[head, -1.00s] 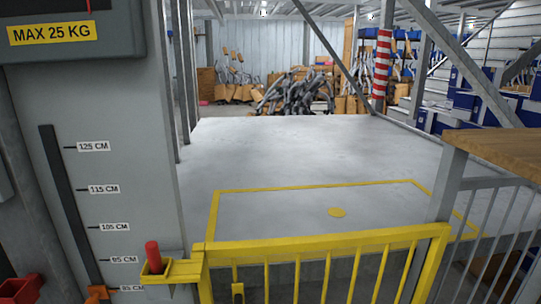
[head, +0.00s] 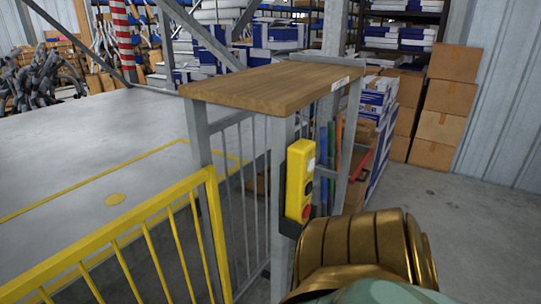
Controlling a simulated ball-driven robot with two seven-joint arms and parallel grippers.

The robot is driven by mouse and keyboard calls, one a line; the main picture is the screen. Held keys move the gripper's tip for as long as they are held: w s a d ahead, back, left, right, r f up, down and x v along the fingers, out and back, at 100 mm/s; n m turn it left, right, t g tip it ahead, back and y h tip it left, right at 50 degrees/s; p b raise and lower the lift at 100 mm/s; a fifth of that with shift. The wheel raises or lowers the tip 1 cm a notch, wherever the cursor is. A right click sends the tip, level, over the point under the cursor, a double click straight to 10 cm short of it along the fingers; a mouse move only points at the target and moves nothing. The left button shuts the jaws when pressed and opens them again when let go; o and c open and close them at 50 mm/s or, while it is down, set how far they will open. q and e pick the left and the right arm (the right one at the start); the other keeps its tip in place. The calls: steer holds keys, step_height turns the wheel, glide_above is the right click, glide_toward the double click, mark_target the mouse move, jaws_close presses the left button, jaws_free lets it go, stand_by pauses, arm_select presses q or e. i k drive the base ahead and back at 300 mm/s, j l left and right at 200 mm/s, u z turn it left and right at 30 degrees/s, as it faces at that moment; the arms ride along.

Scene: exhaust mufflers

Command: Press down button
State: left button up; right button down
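A yellow control box (head: 300,181) is mounted on a grey post under the wooden shelf, right of centre in the head view. Its face is turned to the right and seen at a steep angle. A red button (head: 306,212) shows low on that face, with dark buttons (head: 308,188) above it. A gold and pale green rounded part, which looks like part of my arm, fills the lower right, just below and in front of the box. Neither of my grippers can be made out.
A wooden shelf top (head: 270,86) on grey posts stands above the box. A yellow railing (head: 130,240) closes the lower left, with a grey platform (head: 70,150) behind it. Cardboard boxes (head: 445,105) are stacked at the right. The concrete floor (head: 470,220) there is clear.

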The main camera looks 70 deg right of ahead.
mark_target(309, 188)
steer(key=z, duration=2.4)
